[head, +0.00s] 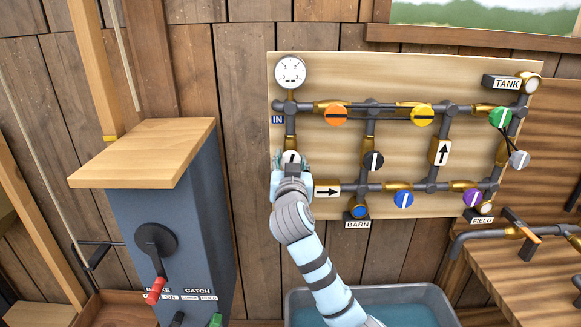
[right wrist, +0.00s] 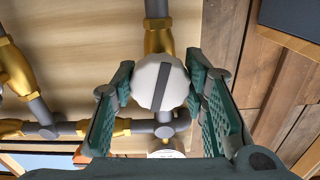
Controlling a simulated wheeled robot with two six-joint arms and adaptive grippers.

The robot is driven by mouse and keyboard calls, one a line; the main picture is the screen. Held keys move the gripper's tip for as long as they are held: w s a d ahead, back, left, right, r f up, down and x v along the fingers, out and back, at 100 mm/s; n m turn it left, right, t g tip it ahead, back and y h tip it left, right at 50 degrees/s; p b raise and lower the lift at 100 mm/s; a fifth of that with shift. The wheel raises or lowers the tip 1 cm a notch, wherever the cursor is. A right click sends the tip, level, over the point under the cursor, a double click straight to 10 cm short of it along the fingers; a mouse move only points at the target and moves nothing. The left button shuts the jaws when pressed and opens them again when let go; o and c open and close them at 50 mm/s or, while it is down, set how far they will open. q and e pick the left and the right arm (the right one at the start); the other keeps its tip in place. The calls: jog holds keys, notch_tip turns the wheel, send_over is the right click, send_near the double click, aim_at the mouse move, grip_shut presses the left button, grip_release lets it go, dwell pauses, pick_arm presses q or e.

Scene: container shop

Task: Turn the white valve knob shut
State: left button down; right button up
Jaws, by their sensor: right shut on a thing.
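The white valve knob (head: 291,157) is on the vertical pipe at the left of the pipe board (head: 400,67), below the round gauge (head: 290,72). My right gripper (head: 290,166) reaches up to it from below and hides part of it. In the right wrist view the knob (right wrist: 158,86) sits between the two green fingers and the gripper is shut on it. Its dark stripe runs nearly in line with the pipe, slightly tilted. My left gripper is in neither view.
Orange (head: 336,115), yellow (head: 422,115), black (head: 373,161), blue (head: 404,198), green (head: 500,117) and purple (head: 471,197) knobs share the board. A grey-white knob (head: 519,159) is at the right. A grey-blue cabinet (head: 175,230) stands left; a water tub (head: 400,294) is below.

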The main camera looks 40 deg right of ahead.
jog(key=m+b, duration=0.2)
jog(key=m, duration=0.1)
jog(key=shift+f+m, duration=0.1)
jog(key=shift+m, duration=0.3)
jog(key=m+b, duration=0.2)
jog(key=m, duration=0.1)
jog(key=shift+m+b, duration=0.3)
jog(key=m+b, duration=0.3)
jog(key=m, duration=0.1)
jog(key=shift+w+a+m+b, duration=0.1)
jog(key=shift+m+b, duration=1.1)
jog(key=shift+m, duration=0.6)
jog(key=o, duration=1.2)
jog(key=shift+r, duration=0.2)
